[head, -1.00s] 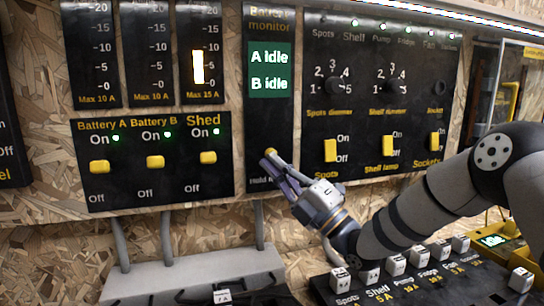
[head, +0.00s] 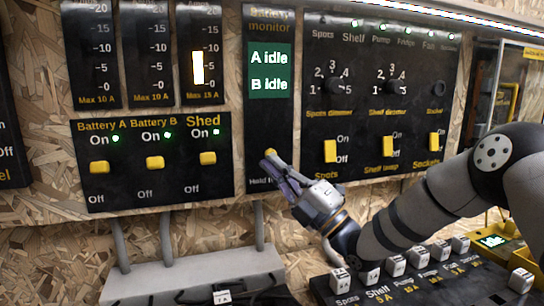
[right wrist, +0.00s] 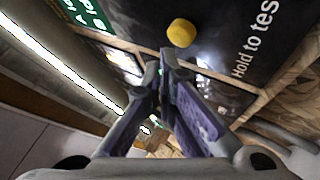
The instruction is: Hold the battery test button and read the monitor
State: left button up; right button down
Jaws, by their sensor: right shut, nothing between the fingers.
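The battery monitor (head: 268,115) is a tall black panel on the wooden wall in the head view. Its green screen (head: 269,70) reads "A Idle" and "B Idle". The yellow test button (right wrist: 181,32) shows whole in the right wrist view, above the label "Hold to tes…". In the head view the button (head: 270,152) shows just above my fingertips. My right gripper (head: 268,162) is shut and empty, its tips just below the button; in the right wrist view the tips (right wrist: 166,60) look apart from it. My left gripper is not in view.
A switch panel (head: 155,190) with yellow switches for Battery A, Battery B and Shed is to the left. A panel of dimmers and switches (head: 362,110) is to the right. A fuse board (head: 420,280) lies below my right arm.

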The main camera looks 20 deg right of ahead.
jog(key=shift+w, duration=0.1)
jog(key=shift+w, duration=0.3)
jog(key=shift+w+b, duration=0.3)
jog(key=shift+w, duration=0.15)
dwell(0.6)
jog(key=shift+s, duration=0.1)
dwell(1.9)
jog(key=shift+s+p, duration=0.55)
jog(key=shift+s, duration=0.25)
